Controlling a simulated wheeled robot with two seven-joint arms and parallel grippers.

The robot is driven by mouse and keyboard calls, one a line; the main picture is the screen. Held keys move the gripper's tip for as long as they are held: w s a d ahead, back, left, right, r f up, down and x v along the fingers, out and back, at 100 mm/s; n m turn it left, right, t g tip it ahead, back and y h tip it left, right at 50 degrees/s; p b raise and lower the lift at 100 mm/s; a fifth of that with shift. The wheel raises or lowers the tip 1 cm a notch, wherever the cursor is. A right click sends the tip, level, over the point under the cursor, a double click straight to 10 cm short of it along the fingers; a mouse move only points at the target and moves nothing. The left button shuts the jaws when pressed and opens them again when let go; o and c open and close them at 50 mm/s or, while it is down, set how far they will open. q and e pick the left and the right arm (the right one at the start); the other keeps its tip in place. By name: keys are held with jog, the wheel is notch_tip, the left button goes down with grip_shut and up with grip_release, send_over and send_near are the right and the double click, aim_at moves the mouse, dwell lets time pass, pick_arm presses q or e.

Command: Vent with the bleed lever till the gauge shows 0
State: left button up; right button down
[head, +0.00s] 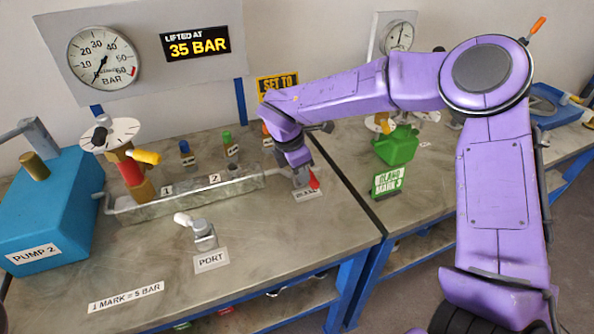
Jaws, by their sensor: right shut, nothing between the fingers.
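The gauge (103,57) is a round white dial on the grey back panel, marked in bar. Its thin needle appears to point down and to the left, near the low end of the scale; the exact reading is too small to tell. The bleed lever (315,181) shows as a small red piece at the right end of the grey manifold, above a label partly readable as BLEED. My right gripper (300,172) points down right beside it, shut and empty, hiding part of the bleed fitting. I cannot tell whether it touches the lever. My left gripper is out of view.
A grey manifold (190,198) carries a yellow-handled valve (146,156). A port fitting (204,234) stands in front, and the blue pump (45,212) at left. A green container (397,146) is on the neighbouring bench. A sign reads LIFTED AT 35 BAR (196,44).

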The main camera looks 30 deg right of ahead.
jog(key=shift+f, duration=0.1)
jog(key=a+r+b, duration=0.1)
jog(key=a+r, duration=0.2)
jog(key=r, duration=0.2)
jog(key=w+a+r+b, duration=0.1)
jog(key=a+r, duration=0.2)
jog(key=r, duration=0.2)
jog(key=shift+a+r, duration=0.25)
jog(key=shift+r, duration=0.15)
